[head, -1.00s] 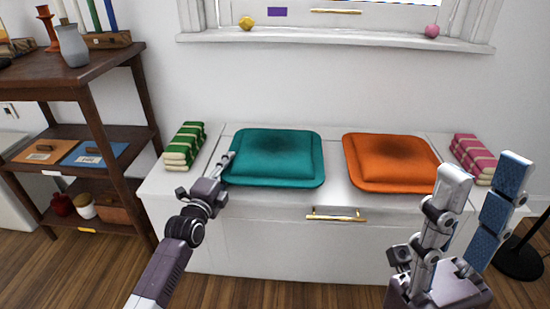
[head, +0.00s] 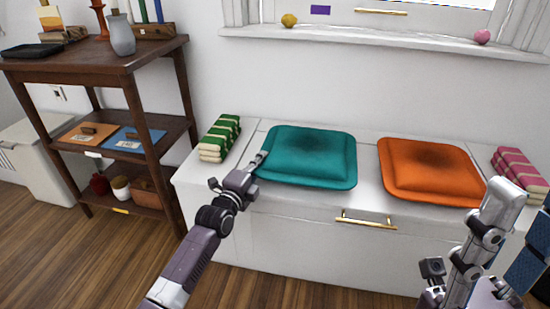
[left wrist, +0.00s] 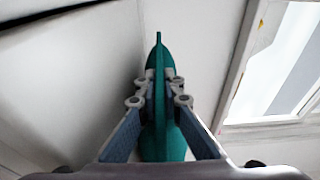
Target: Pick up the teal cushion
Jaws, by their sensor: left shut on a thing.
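The teal cushion (head: 306,155) lies flat on the white bench under the window in the head view. My left gripper (head: 258,162) is at its left edge and is shut on that edge. In the left wrist view the two fingers (left wrist: 154,105) pinch the teal cushion (left wrist: 158,52), which shows edge-on between and beyond them. My right gripper (head: 505,240) is in the lower right of the head view, partly cut off, with its fingers apart and nothing seen between them.
The white bench (head: 290,220) has a gold handle (head: 366,219) on its front. An orange cushion (head: 430,170) lies to the right. Green folded cloths (head: 221,137) sit at the left end and pink ones (head: 518,172) at the right. A dark wooden shelf (head: 152,120) stands left.

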